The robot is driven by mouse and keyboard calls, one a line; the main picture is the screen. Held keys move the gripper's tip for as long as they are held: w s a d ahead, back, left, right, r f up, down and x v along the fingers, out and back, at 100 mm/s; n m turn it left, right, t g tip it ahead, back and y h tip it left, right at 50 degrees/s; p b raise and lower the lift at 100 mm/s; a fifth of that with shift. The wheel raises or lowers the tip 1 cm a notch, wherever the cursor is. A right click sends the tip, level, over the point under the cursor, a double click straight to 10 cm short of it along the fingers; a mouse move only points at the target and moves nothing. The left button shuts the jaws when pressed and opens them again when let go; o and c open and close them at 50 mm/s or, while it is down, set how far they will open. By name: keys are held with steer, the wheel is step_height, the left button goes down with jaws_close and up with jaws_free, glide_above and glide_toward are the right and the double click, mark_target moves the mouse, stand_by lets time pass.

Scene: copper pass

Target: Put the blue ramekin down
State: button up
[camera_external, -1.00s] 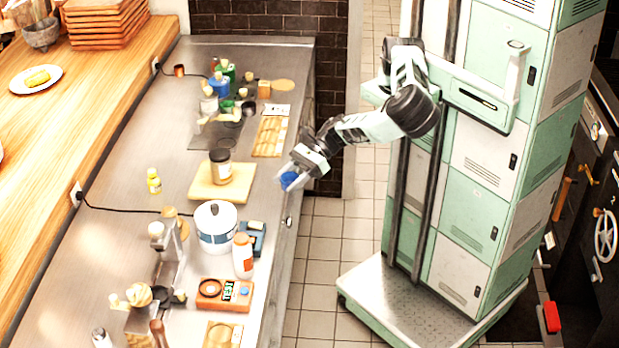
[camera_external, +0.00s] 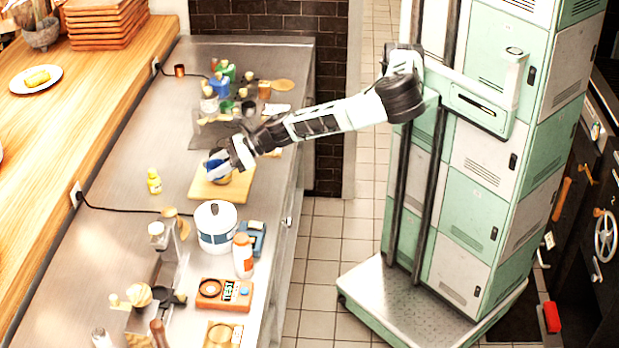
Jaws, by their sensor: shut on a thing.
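My gripper (camera_external: 214,170) is shut on the blue ramekin (camera_external: 212,164), seen as a small blue patch between the fingers. It is over the wooden board (camera_external: 206,191) on the steel counter, in front of the brown jar (camera_external: 219,180), which is mostly hidden by the gripper. I cannot tell whether the ramekin touches the jar or how high it is above the board.
A white pot (camera_external: 216,237) with a blue band and a white bottle (camera_external: 243,262) stand nearer on the counter. A yellow bottle (camera_external: 154,181) stands left of the board. Several bottles crowd the back around a blue one (camera_external: 219,86). The counter's left strip (camera_external: 125,160) is mostly clear.

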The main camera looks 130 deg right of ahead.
steer(key=w+d+r+m+h, duration=0.1)
steer(key=w+d+r, duration=0.2)
steer(key=w+r, duration=0.1)
steer(key=m+g+h+b, duration=0.7)
steer(key=m+g, duration=0.8)
glide_above(176, 170)
step_height(176, 170, down, 8)
step_height(176, 170, down, 6)
steer(key=b, duration=0.4)
steer(key=shift+a+b, duration=0.1)
steer(key=shift+b, duration=0.3)
steer(key=shift+f, duration=0.45)
